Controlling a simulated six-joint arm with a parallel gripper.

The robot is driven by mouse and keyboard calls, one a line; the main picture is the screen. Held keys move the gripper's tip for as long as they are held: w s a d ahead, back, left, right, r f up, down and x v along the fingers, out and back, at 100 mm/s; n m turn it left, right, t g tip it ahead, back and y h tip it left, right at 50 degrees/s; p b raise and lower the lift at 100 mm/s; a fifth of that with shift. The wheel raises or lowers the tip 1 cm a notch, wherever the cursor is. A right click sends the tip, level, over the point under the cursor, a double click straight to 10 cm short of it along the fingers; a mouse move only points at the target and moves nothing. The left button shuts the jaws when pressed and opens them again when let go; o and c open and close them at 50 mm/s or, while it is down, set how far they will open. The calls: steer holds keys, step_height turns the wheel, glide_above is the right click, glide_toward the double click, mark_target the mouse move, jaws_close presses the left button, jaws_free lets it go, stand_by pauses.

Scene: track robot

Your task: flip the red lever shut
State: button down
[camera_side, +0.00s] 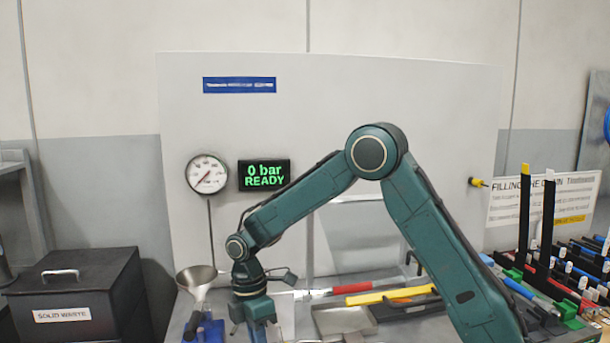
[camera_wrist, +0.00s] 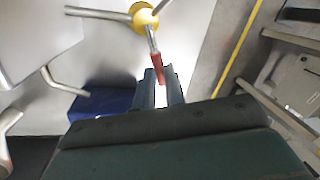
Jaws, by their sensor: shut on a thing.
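The red lever (camera_wrist: 156,62) shows in the wrist view as a short red grip on a thin metal rod that comes from a yellow ball-shaped body (camera_wrist: 144,17) joined to metal pipes. My gripper (camera_wrist: 161,84) has its two fingers on either side of the red grip, shut on it. Its lower part is hidden between the fingers. In the side view my gripper (camera_side: 255,325) points down at the bottom edge, right of the funnel. I cannot make out the red lever there.
A metal funnel (camera_side: 196,280) stands left of my gripper, above a blue part (camera_side: 210,331). A yellow bar (camera_side: 390,295) and a metal tray (camera_side: 345,320) lie to the right. A gauge (camera_side: 207,174) and a display (camera_side: 264,175) reading "0 bar READY" are on the panel behind.

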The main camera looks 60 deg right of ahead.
steer(key=s+n+h, duration=0.2)
steer(key=s+n, duration=0.4)
steer(key=n, duration=0.7)
steer(key=shift+d, duration=0.35)
steer(key=shift+s+n, duration=0.1)
steer(key=shift+n, duration=0.2)
steer(key=c, duration=1.5)
jaws_free()
steer(key=shift+o, duration=0.2)
steer(key=shift+r, duration=0.1)
steer(key=v, duration=1.3)
steer(key=shift+s+a+r, duration=0.25)
steer(key=shift+a+r, duration=0.05)
steer(key=shift+r, duration=0.1)
